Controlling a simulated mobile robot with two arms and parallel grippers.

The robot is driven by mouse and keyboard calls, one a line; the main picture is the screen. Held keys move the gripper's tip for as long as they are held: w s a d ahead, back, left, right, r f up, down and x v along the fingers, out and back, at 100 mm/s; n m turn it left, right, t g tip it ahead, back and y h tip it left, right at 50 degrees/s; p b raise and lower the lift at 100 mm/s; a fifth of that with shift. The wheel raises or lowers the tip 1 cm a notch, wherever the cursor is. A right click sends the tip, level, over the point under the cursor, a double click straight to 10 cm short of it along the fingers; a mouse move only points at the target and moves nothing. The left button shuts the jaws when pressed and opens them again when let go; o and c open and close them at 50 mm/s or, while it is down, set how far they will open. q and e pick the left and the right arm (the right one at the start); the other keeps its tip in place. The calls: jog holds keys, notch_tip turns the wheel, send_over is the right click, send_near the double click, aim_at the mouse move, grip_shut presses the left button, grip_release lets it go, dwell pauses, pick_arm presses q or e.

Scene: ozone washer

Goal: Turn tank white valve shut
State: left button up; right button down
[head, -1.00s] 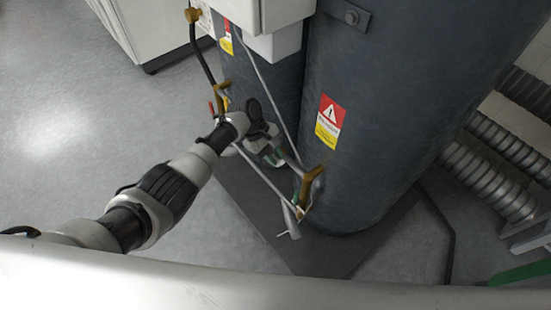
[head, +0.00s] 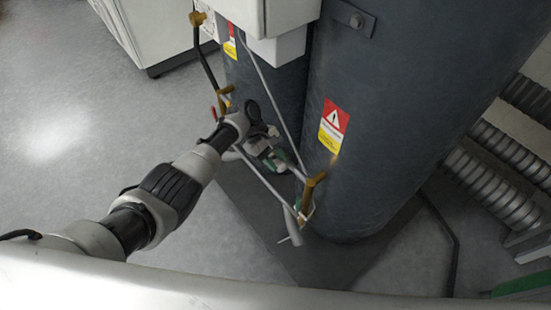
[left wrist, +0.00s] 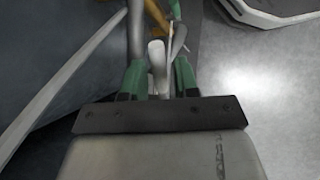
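The dark grey tank (head: 375,130) carries a brass fitting (head: 313,186) low on its side. A white valve piece (head: 290,228) hangs below this fitting in the head view. My left gripper (head: 295,168) is beside the tank, close to the fitting. In the left wrist view its two green fingers (left wrist: 159,78) stand apart. A white lever-like piece (left wrist: 157,54) shows in the gap between them, with space beside it; I cannot tell whether they touch. Brass (left wrist: 157,14) shows beyond. My right gripper is not in view.
A second dark tank (head: 278,85) stands behind my left gripper. Thin grey pipes run around the gripper. A white cabinet (head: 150,30) is at the upper left, and ribbed hoses (head: 495,185) lie at the right. The floor (head: 60,120) at the left is clear.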

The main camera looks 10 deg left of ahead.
pick_arm(q)
jog(key=p+v, duration=0.1)
jog(key=v, duration=0.9)
jog(key=shift+a+r, duration=0.25)
jog(key=shift+r, duration=0.05)
jog(key=shift+w, duration=0.15)
